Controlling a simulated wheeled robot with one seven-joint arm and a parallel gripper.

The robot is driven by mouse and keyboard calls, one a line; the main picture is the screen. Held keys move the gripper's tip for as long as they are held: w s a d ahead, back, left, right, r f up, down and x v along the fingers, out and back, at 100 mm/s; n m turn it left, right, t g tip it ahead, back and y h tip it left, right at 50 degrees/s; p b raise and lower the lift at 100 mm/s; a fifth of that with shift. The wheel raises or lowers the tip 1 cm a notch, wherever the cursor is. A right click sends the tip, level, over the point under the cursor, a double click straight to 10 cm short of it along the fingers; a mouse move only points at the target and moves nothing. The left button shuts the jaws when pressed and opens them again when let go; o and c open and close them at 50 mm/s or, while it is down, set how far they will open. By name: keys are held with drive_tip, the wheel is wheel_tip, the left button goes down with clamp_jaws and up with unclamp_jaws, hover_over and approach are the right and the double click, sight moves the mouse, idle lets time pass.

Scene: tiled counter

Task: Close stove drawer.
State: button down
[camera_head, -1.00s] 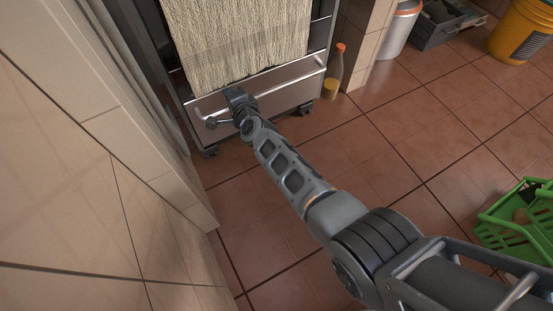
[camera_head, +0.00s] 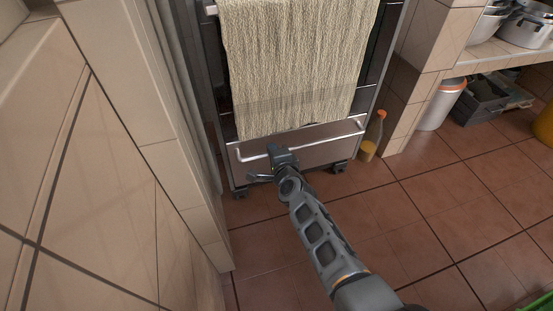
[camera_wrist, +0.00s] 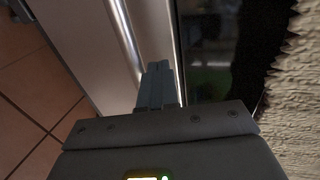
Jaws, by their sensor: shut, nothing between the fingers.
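The stove drawer (camera_head: 318,152) is the metal front low on the stove, with a long bar handle across it. It looks flush or nearly flush with the stove front; any small gap is hard to tell. My gripper (camera_head: 280,152) is at the left half of the drawer, by its upper edge and handle. In the wrist view the shut fingers (camera_wrist: 158,85) lie beside the drawer's handle (camera_wrist: 128,45), with the dark oven glass to the right. Nothing is between the fingers. Whether they touch the drawer cannot be told.
A beige towel (camera_head: 295,65) hangs over the oven front above the drawer. A bottle (camera_head: 373,137) stands on the floor right of the stove. A tiled wall (camera_head: 110,190) is close on the left.

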drive_tip(key=s+d+r+n+h+p, duration=0.1)
drive_tip(key=s+d+p, duration=0.1)
drive_tip(key=s+d, duration=0.5)
drive_tip(key=s+d+n+p, duration=0.2)
drive_tip(key=s+d+p, duration=0.1)
drive_tip(key=s, duration=0.7)
drive_tip(key=s+d+r+n+h+p, duration=0.1)
drive_tip(key=s+d+p, duration=0.1)
drive_tip(key=s+d, duration=0.5)
drive_tip(key=s+d+r+n, duration=0.2)
drive_tip(key=s+r, duration=0.1)
drive_tip(key=s, duration=0.4)
drive_tip(key=s+d+r+n+t+h, duration=0.1)
drive_tip(key=s+r+n, duration=0.15)
drive_tip(key=s, duration=0.45)
drive_tip(key=s+d+r+n, duration=0.1)
drive_tip(key=s+d+r, duration=0.1)
drive_tip(key=s+r, duration=0.35)
drive_tip(key=s+d+r+n+h, duration=0.1)
drive_tip(key=s+r+n, duration=0.4)
drive_tip(key=s+r, duration=0.95)
wheel_tip(320, 180, up, 24)
drive_tip(key=w+p, duration=0.1)
drive_tip(key=p, duration=2.1)
drive_tip(key=shift+d+r+p, duration=0.15)
drive_tip(key=shift+r+p, duration=0.05)
drive_tip(key=shift+p, duration=0.15)
